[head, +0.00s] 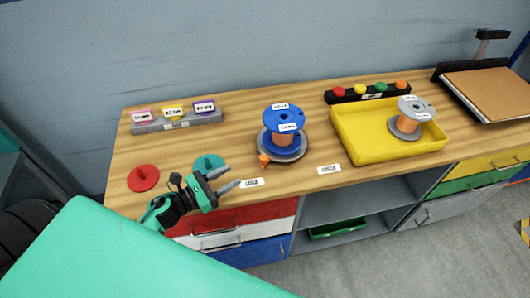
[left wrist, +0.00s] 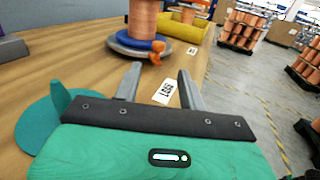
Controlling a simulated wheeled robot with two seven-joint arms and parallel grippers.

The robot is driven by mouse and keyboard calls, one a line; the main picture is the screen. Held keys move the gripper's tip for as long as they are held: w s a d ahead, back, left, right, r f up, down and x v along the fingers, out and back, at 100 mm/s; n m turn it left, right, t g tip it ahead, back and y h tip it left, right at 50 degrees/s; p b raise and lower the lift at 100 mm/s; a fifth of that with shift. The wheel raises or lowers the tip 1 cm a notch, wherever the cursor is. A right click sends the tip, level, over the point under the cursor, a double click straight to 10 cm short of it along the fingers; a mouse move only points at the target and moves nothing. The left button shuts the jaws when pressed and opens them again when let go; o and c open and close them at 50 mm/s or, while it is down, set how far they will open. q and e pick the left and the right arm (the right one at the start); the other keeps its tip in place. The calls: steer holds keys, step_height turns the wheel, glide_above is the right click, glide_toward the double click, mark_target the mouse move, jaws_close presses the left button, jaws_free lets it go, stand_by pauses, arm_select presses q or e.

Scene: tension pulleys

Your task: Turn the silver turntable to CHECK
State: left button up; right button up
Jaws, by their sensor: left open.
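The silver turntable (head: 290,164) is a round grey disc on the wooden bench, with a blue spool (head: 283,112) of copper wire standing on it. Its orange knob (head: 263,159) is at the front left, on the side of the LOAD label (head: 252,183). The CHECK label (head: 329,169) lies farther right. In the left wrist view the orange knob (left wrist: 157,46) and turntable (left wrist: 130,48) are ahead of the fingers. My left gripper (head: 237,178) is open and empty, left of and in front of the knob, apart from it. My right gripper is not in view.
A yellow tray (head: 358,151) holding a grey spool (head: 410,113) stands at the right. A teal disc (head: 205,161) and red disc (head: 143,178) lie near my left gripper. A grey card holder (head: 178,124) and a black button strip (head: 340,97) are behind.

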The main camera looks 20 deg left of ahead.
mark_target(263, 157)
arm_select(q)
steer(key=p+x, duration=0.2)
steer(key=x, duration=0.5)
steer(key=shift+w+d+r, duration=0.1)
steer(key=shift+w+r, duration=0.1)
steer(key=shift+w, duration=0.05)
steer(key=p+x, duration=0.1)
steer(key=x, duration=0.2)
steer(key=shift+w+d+f, duration=0.1)
steer(key=shift+w+d, duration=0.1)
steer(key=shift+w, duration=0.15)
steer(key=shift+p+x, duration=0.3)
steer(key=shift+x, duration=0.45)
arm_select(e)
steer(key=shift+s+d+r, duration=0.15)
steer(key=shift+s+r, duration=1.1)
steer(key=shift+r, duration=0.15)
arm_select(q)
steer(key=shift+f, duration=0.1)
jaws_close()
